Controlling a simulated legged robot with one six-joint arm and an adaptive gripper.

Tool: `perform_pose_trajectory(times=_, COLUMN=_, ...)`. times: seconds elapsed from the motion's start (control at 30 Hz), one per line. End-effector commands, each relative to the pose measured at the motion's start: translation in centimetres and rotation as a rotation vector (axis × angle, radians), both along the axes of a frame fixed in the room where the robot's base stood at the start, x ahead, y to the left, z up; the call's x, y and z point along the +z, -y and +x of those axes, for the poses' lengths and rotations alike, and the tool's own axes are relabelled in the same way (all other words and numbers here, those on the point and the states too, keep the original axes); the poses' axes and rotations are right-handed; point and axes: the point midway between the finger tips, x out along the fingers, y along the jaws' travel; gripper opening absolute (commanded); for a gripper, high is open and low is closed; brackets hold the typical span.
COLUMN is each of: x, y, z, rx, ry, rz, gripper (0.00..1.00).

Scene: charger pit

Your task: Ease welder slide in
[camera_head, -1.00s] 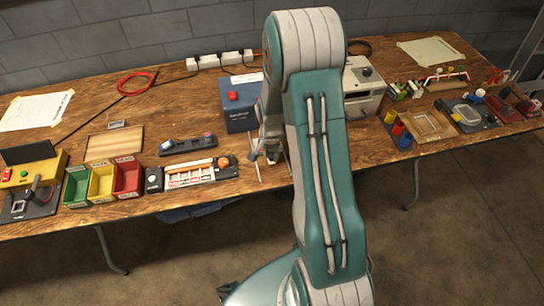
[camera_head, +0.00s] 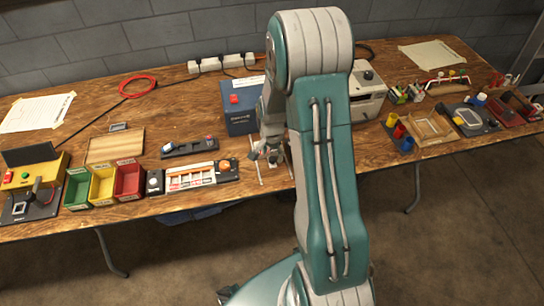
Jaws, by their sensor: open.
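A blue box with a red button (camera_head: 241,104), likely the welder, stands on the wooden table left of my arm. My arm hides its right side. Thin pale rails (camera_head: 262,172) run on the table in front of it, toward the near edge. My gripper (camera_head: 271,158) points down over these rails, just in front of the box's right part. It is open, and I see nothing held in it. A slide cannot be made out clearly, and whether my fingers touch anything there is too small to tell.
A slotted tray (camera_head: 190,177) and green, yellow and red bins (camera_head: 102,184) lie to the left. A dark strip with small parts (camera_head: 188,147) is behind the tray. A grey machine (camera_head: 367,92) stands right of my arm. A power strip (camera_head: 222,63) lies at the back.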

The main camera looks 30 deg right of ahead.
Motion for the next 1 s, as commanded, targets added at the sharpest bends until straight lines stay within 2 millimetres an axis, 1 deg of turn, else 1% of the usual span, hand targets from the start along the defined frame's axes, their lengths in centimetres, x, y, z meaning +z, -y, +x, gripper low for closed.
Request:
perform_pose_trajectory(times=0.03, x=0.6, y=0.0, z=0.0, rx=0.0, ry=0.001, rz=0.0, gripper=0.68)
perform_pose_trajectory(times=0.8, x=8.6, y=0.0, z=0.1, rx=0.0, ry=0.0, rz=-0.001, gripper=0.68)
perform_pose_trajectory(times=1.0, x=9.7, y=0.0, z=0.1, rx=0.0, ry=-0.001, rz=0.0, gripper=0.68)
